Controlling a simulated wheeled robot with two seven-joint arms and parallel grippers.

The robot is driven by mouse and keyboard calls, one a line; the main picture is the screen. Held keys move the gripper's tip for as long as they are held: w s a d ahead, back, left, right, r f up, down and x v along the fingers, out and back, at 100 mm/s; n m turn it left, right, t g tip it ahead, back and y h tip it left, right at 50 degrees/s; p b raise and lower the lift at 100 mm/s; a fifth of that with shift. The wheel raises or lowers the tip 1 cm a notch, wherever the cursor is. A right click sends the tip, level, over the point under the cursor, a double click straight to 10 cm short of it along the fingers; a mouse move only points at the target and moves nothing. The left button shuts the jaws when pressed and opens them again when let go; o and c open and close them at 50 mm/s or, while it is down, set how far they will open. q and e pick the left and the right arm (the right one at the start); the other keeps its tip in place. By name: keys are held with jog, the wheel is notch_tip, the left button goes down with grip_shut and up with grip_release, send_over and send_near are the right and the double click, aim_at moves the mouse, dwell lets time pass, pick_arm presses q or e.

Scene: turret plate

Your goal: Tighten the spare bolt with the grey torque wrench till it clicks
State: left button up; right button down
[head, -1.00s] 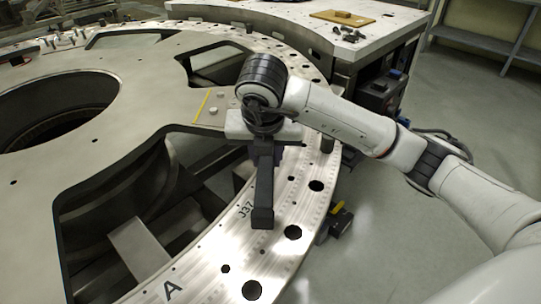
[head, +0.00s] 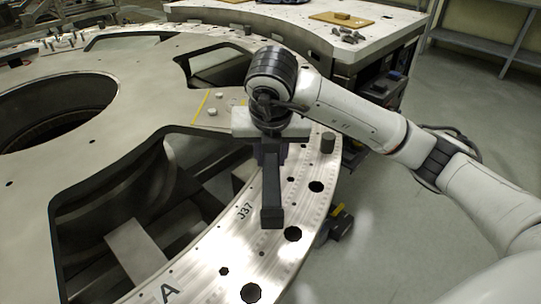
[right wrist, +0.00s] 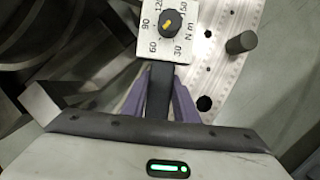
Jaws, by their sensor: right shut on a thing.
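My right gripper (head: 271,147) is over the outer rim of the big metal plate and shut on the torque wrench. The wrench's dark bar (head: 270,190) reaches from the gripper toward the front, above the rim beside the J37 mark. In the right wrist view the purple fingers (right wrist: 160,100) hold the wrench's dark bar between them. My left gripper is not in view.
A dark upright cylinder (head: 328,143) stands on the plate's rim (head: 262,262), right of the gripper; it also shows in the right wrist view (right wrist: 241,42). The rim has several open holes. Large cutouts lie left. A worktable (head: 300,25) with small parts stands behind.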

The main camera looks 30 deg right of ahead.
jog(key=shift+w+r+p, duration=0.1)
jog(key=shift+r+p, duration=0.4)
jog(key=shift+r, duration=1)
